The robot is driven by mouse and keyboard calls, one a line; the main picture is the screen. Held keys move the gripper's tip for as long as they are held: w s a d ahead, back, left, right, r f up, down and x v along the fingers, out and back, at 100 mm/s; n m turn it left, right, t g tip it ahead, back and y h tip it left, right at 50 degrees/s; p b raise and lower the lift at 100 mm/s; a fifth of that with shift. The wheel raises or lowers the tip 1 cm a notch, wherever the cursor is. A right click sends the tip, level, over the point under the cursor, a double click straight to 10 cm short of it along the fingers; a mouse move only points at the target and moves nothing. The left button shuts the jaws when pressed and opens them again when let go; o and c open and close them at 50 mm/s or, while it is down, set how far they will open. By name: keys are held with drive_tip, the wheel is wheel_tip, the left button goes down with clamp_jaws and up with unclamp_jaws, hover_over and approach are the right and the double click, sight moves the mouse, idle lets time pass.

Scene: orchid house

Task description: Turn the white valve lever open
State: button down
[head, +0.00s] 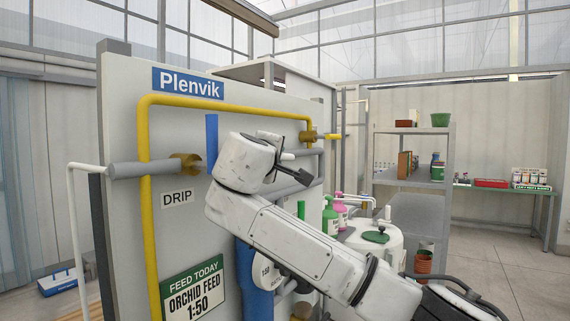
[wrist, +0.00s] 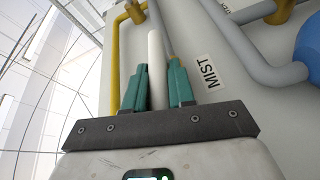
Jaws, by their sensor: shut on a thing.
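The white valve lever (wrist: 155,70) is a pale straight bar in the wrist view. It stands between the two teal fingers of my gripper (wrist: 158,76), which are shut on it. A grey pipe runs close beside the lever, near a MIST label (wrist: 210,74) on the panel. In the head view my dark gripper (head: 300,178) is at the panel, right of the blue lever (head: 211,142). My own arm covers much of the panel there, and I cannot clearly make out the white lever or its valve body.
The Plenvik panel (head: 120,120) carries a yellow pipe (head: 146,190), a DRIP label (head: 177,198) and a feed sign (head: 194,289). Bottles (head: 331,218) and a white tank (head: 384,247) stand behind my arm. Shelves (head: 412,180) are farther back.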

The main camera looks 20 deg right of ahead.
drive_tip(key=shift+a+f+n+t+b, duration=0.15)
drive_tip(key=shift+f+n+t+b, duration=0.2)
drive_tip(key=shift+f+b, duration=0.2)
drive_tip(key=shift+r+t+h, duration=0.1)
drive_tip(key=shift+t+h, duration=0.15)
drive_tip(key=shift+h, duration=0.05)
drive_tip(key=c, duration=1)
unclamp_jaws()
drive_tip(key=b+v, duration=0.2)
drive_tip(key=v, duration=0.8)
drive_tip(key=shift+s+a+b, duration=0.2)
drive_tip(key=shift+s+b, duration=0.1)
drive_tip(key=shift+b, duration=0.1)
